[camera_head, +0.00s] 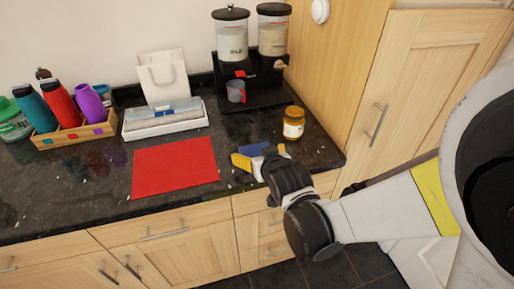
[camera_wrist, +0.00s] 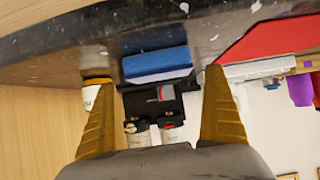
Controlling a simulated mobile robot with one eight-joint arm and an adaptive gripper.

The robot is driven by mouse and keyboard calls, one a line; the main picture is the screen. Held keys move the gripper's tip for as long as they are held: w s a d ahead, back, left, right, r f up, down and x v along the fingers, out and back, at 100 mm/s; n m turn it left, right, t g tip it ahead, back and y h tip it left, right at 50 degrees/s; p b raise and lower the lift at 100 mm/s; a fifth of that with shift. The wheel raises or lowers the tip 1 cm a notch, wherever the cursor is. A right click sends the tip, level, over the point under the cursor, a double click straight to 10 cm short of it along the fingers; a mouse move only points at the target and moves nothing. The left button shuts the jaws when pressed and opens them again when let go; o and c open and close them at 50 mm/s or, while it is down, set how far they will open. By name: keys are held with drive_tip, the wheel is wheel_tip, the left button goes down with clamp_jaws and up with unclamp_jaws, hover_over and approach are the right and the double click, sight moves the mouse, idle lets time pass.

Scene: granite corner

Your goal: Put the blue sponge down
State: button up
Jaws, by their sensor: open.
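The blue sponge (camera_head: 253,149) lies on the dark granite counter, right of the red mat and left of the jar, partly hidden behind my gripper. My gripper (camera_head: 261,158) is at the counter's front edge, on the near side of the sponge. Its yellow fingers (camera_wrist: 156,90) are spread wide. The sponge appears beyond and between the fingertips, with clear gaps on both sides. Nothing is held.
A red mat (camera_head: 174,167) lies left of the sponge. An amber jar (camera_head: 293,124) with a white label stands behind it to the right. A dispenser (camera_head: 252,65), a white tray (camera_head: 164,122) and a bottle crate (camera_head: 75,134) stand farther back. A tall wooden cabinet closes the right side.

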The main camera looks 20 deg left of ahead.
drive_tip(key=p+v, duration=0.2)
drive_tip(key=v, duration=0.7)
drive_tip(key=d+r+m+g+h, duration=0.1)
drive_tip(key=d+r+m+h, duration=0.1)
drive_tip(key=d, duration=0.7)
drive_tip(key=d+r+m+h, duration=0.1)
drive_tip(key=d+r+h, duration=0.15)
drive_tip(key=d, duration=0.55)
drive_tip(key=s+d+r+m+g+h, duration=0.1)
drive_tip(key=s+d+r+m+g, duration=0.1)
drive_tip(key=s+d, duration=0.9)
drive_tip(key=shift+d+m, duration=0.5)
drive_tip(key=shift+d, duration=0.15)
